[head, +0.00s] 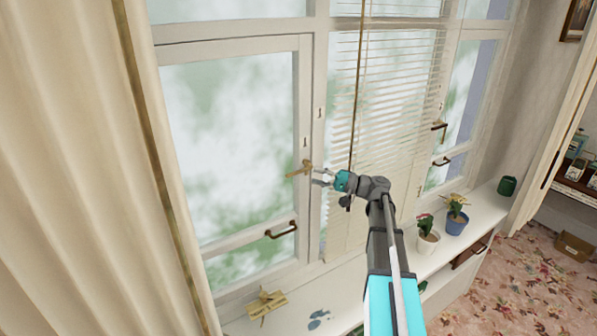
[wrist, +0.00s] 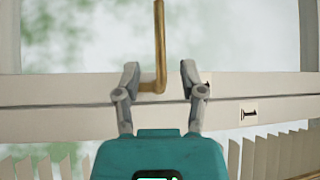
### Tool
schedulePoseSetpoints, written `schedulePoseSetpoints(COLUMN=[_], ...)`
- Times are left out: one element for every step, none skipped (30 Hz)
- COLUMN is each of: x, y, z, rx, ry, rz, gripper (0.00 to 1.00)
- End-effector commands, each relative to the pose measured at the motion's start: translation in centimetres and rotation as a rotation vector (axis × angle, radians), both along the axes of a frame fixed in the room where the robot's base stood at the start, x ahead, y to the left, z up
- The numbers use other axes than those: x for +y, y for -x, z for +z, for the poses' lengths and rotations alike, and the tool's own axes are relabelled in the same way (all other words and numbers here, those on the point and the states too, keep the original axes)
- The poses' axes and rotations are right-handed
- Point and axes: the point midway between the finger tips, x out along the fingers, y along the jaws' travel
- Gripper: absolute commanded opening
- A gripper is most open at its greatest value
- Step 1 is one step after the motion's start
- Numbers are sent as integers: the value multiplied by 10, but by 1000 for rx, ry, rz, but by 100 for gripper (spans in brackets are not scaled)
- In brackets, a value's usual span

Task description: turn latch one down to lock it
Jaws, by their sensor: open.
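The brass latch (head: 299,169) is on the right stile of the left window sash. Its handle sticks out to the left, close to level and dipping slightly. In the wrist view the brass handle (wrist: 160,40) runs up the picture and bends at its base. My gripper (head: 313,176) is just right of the latch, with its fingers pointing at it. In the wrist view my gripper (wrist: 160,76) has its fingers apart, one on each side of the latch base. I cannot tell whether either finger touches it. Nothing is held.
A lower sash handle (head: 282,230) sits below the latch. Blinds (head: 385,90) hang right of the latch, behind my arm. A beige curtain (head: 90,170) stands at left. The sill bears a brass-coloured object (head: 266,303), a white pot (head: 428,243) and a blue pot (head: 457,222).

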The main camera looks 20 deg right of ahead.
Motion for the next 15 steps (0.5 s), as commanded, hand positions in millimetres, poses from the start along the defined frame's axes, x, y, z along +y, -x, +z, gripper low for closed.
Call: schedulePoseSetpoints(x=[7, 11, 16, 20, 24, 28, 31, 35, 39, 41, 44, 46, 48, 50, 52], y=[-4, -6, -10, -12, -14, -17, -19, -21, -23, -25, -26, -28, -29, -30, -31], z=[2, 3, 3, 4, 4, 5, 6, 6, 6, 7, 7, 8, 8, 8, 8], rx=[0, 0, 0, 0, 0, 0, 0, 0, 0, 0, 0, 0, 0, 0, 0], ry=[1, 0, 0, 0, 0, 0, 0, 0, 0, 0, 0, 0, 0, 0, 0], rz=[3, 2, 2, 2, 2, 2, 1, 1, 2, 2, 2, 1, 1, 0, 0], gripper=[52, 52, 52, 52, 52, 52, 52, 52, 52, 52, 52, 52, 52, 52, 52])
